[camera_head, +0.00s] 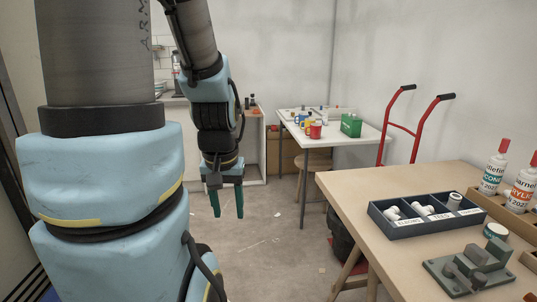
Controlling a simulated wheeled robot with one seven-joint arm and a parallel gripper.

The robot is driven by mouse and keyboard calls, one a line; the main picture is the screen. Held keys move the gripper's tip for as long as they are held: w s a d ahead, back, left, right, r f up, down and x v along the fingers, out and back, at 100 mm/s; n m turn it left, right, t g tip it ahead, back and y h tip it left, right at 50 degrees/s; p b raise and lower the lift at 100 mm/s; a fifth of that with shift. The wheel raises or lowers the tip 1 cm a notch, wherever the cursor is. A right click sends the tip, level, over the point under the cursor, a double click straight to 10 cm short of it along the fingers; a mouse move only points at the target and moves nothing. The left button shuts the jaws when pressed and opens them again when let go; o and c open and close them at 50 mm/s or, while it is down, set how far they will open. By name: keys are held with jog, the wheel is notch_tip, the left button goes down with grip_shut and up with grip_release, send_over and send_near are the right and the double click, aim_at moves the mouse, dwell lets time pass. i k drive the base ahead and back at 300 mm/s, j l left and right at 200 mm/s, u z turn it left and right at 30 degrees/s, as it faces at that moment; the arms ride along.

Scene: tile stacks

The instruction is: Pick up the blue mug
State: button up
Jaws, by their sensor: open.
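A small blue mug (308,122) appears to stand on the white table (357,134) in the far part of the room. It is small in the picture, and a red mug (316,131) in front covers part of it.
A green box (351,125) stands right of the mugs. A wooden stool (314,160) is under the white table. A red hand truck (403,128) leans at the right. A nearer workbench (345,187) holds a dark divided tray (389,228), bottles and a metal fixture. Floor below my gripper is clear.

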aim_at(301, 116)
jog(key=i, duration=3.95)
jog(key=i+z, duration=0.15)
jog(key=i, duration=0.45)
jog(key=i+j+z, duration=0.1)
jog(key=i, duration=0.45)
